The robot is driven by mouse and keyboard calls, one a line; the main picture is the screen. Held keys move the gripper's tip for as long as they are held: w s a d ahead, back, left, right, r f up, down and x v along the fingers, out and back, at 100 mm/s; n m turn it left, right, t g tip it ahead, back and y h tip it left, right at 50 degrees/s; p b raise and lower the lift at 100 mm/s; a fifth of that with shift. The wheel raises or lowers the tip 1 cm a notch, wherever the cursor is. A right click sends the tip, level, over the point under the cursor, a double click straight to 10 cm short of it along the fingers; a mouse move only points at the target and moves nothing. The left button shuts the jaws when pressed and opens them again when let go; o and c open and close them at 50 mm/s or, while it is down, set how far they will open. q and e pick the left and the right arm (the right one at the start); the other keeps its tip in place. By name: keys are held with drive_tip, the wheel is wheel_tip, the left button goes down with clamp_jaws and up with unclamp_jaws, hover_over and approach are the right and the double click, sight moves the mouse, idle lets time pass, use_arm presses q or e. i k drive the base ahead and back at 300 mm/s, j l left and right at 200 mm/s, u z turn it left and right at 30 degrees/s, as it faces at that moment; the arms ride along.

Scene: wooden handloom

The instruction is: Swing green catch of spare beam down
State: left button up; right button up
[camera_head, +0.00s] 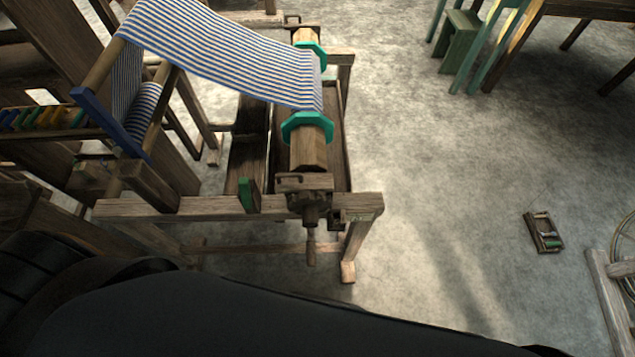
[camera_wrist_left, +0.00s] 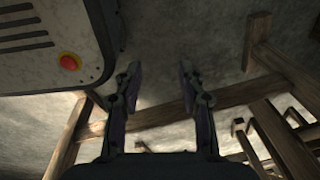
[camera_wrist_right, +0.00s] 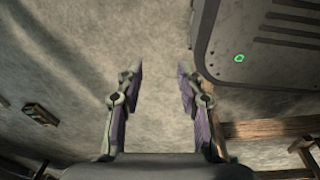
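A small green piece (camera_head: 247,195), which looks like the catch, stands upright on the front rail of the loom in the head view. My left gripper (camera_wrist_left: 160,75) is open and empty in the left wrist view, above floor and wooden bars. My right gripper (camera_wrist_right: 158,75) is open and empty in the right wrist view, above bare floor. Neither gripper shows in the head view, and both are apart from the green piece.
The front rail (camera_head: 140,209) and a crank handle (camera_head: 311,245) are at the loom's near end. My dark arm covers the bottom of the head view. A small tray (camera_head: 543,232) lies on the open floor to the right. A green stool (camera_head: 460,40) stands at the back right.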

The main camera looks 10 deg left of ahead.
sight(243, 184)
drive_tip(key=l+u, duration=0.4)
drive_tip(key=l, duration=1.35)
drive_tip(key=u, duration=2.45)
